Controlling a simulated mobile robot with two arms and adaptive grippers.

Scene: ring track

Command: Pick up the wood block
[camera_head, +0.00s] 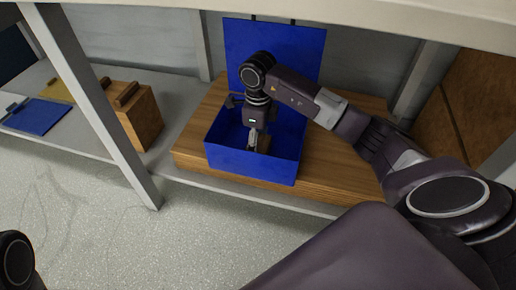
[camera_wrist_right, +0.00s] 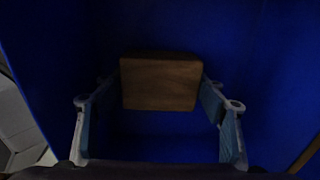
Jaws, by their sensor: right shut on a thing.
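The wood block (camera_wrist_right: 160,83) is a small brown block inside the blue box (camera_head: 228,158). In the wrist view it sits between the two fingertips of my right gripper (camera_wrist_right: 161,90), against blue walls. In the head view my right gripper (camera_head: 257,146) points down into the box and is shut on the block, and a bit of the brown block (camera_head: 264,143) shows beside the fingers. Whether the block touches the box floor is hard to tell. My left gripper is out of view; only a dark part of my left arm shows at the lower left.
The blue box has a raised lid (camera_head: 290,42) behind and stands on a wooden board (camera_head: 335,172) on a low grey shelf (camera_head: 172,120). A wooden box (camera_head: 142,118) and a blue clipboard (camera_head: 36,116) lie left. A grey post (camera_head: 95,100) and overhead tabletop (camera_head: 400,15) bound the space.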

